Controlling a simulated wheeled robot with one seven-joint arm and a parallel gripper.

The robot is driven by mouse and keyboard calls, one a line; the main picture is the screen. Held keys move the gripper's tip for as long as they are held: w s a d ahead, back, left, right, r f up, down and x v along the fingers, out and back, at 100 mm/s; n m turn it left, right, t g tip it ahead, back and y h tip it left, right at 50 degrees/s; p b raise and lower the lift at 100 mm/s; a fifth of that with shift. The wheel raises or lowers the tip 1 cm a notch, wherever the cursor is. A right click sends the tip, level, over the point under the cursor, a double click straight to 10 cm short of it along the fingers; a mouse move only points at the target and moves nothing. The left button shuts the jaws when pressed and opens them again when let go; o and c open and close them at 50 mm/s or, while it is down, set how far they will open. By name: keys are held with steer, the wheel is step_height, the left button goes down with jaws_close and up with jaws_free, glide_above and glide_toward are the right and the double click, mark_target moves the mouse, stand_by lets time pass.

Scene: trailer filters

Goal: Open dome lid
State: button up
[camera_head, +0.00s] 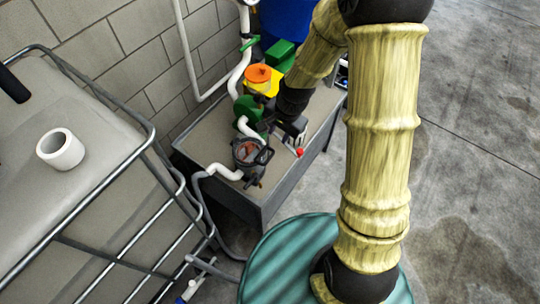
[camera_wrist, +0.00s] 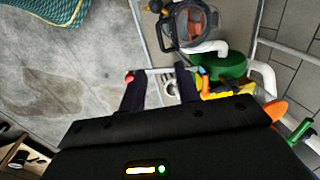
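The dome lid (camera_head: 246,151) is a round, dark-rimmed cover with a reddish inside, on the filter on the grey bench. In the wrist view the lid (camera_wrist: 192,22) is at the top centre, cut by the frame edge, with dark handles at its rim. It looks closed, though its seam is too small to make out. My gripper (camera_wrist: 160,78) has its two dark fingers spread apart with nothing clearly held between them. In the head view my gripper (camera_head: 294,130) hangs over the bench, just right of the lid and apart from it.
A thin bar with a red tip (camera_head: 299,152) lies close by my fingers. White pipes (camera_head: 225,172), a green pump (camera_head: 248,110) and a yellow part with an orange cap (camera_head: 259,75) crowd the bench. A caged tank (camera_head: 95,120) stands left; open concrete floor (camera_head: 470,150) lies right.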

mark_target(269, 159)
steer(key=a+f, duration=0.1)
steer(key=f, duration=0.4)
steer(key=w+f, duration=0.1)
steer(key=f, duration=0.5)
steer(key=w+a+f, duration=0.1)
steer(key=f, duration=0.4)
steer(key=shift+a+f+p, duration=0.2)
steer(key=shift+a+p, duration=0.1)
jaws_close()
